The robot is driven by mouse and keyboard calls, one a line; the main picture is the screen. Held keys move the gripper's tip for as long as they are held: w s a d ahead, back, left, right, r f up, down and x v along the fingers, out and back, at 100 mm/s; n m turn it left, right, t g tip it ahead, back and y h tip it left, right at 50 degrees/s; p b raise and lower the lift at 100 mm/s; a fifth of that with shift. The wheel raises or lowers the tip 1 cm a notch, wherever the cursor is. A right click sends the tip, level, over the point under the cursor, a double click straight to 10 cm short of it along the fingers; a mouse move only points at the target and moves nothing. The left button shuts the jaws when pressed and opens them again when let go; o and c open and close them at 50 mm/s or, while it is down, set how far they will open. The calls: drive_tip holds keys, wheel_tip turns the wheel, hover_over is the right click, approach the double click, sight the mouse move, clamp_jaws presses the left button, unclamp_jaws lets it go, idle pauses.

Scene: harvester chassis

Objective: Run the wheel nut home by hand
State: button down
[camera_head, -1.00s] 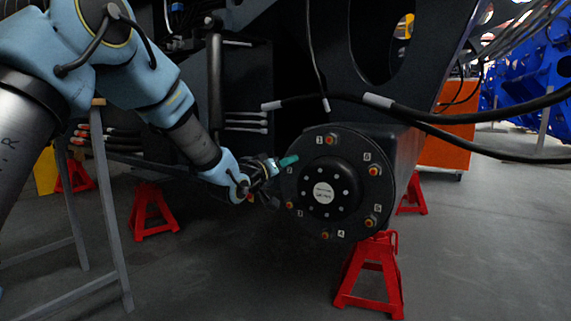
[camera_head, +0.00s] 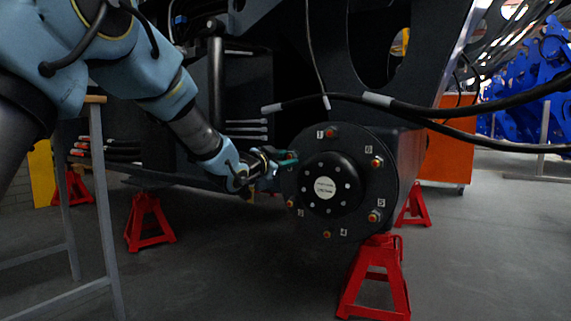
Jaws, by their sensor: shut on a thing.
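The round black wheel hub (camera_head: 325,187) faces me in the middle of the head view, with a pale label at its centre. Orange-tipped studs ring its face beside white numbers, among them the studs by 1 (camera_head: 330,132), 6 (camera_head: 377,162) and 5 (camera_head: 374,216). My gripper (camera_head: 287,158) reaches in from the left to the hub's upper left edge. Its teal fingers are shut at the place between numbers 1 and 3 and hide the stud there. The wheel nut between the fingers is too small and covered to make out, as is how far it sits on the stud.
Black hoses (camera_head: 440,112) with grey sleeves hang across above the hub. A red jack stand (camera_head: 375,285) stands below it and another (camera_head: 148,222) at left. A grey trestle (camera_head: 105,200) stands near my arm at left. The floor at lower right is clear.

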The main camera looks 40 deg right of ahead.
drive_tip(key=shift+c, duration=2.2)
unclamp_jaws()
drive_tip(key=shift+c, duration=1.2)
drive_tip(key=shift+a, duration=0.1)
drive_tip(key=shift+v, duration=1.05)
